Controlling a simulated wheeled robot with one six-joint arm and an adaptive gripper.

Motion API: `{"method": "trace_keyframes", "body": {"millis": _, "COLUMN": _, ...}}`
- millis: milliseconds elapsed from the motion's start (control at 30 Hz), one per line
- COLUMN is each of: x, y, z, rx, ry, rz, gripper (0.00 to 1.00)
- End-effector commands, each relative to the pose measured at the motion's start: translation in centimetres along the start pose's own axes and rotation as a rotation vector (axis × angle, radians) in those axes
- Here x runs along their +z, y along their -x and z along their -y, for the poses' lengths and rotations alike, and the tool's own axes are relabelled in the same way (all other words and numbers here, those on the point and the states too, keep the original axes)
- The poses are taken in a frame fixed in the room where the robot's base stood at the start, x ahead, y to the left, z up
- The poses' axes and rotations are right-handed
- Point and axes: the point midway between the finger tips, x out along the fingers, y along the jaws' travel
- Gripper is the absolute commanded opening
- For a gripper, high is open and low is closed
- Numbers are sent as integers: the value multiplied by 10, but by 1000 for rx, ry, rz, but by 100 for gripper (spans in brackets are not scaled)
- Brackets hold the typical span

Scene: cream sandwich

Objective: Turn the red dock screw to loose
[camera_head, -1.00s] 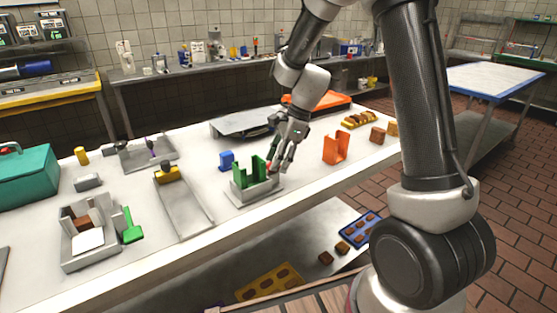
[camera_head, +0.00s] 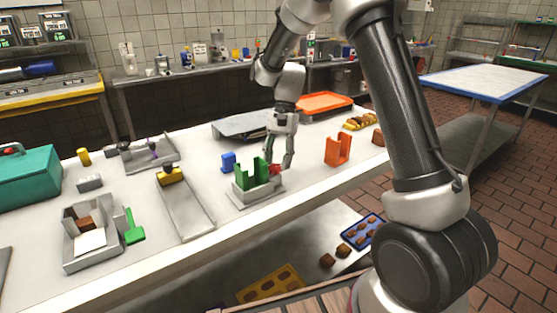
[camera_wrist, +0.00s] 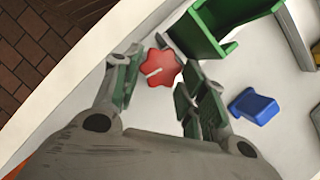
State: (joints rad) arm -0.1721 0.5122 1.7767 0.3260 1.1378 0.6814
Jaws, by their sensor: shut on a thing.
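The red dock screw (camera_wrist: 160,66) is a lobed knob with a pale line on its face. In the head view the red screw (camera_head: 275,170) shows at the right side of the dock, which has green uprights (camera_head: 246,173) on a grey base (camera_head: 262,194). My gripper (camera_head: 279,163) points down at the screw. The green part (camera_wrist: 222,28) lies just beyond the screw there.
A blue block (camera_head: 228,161) stands behind the dock, and an orange holder (camera_head: 338,149) stands to its right. A grey channel tray (camera_head: 186,209) with a yellow piece lies to the left. The table's front edge runs close in front of the dock.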

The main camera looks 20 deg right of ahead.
Motion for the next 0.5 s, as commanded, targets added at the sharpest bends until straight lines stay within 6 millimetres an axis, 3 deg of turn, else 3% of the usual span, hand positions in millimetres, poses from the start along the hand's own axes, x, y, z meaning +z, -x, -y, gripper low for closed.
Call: {"method": "trace_keyframes", "body": {"millis": 500, "x": 0, "y": 1, "z": 5, "rx": 116, "ry": 285, "rz": -2, "gripper": 18}}
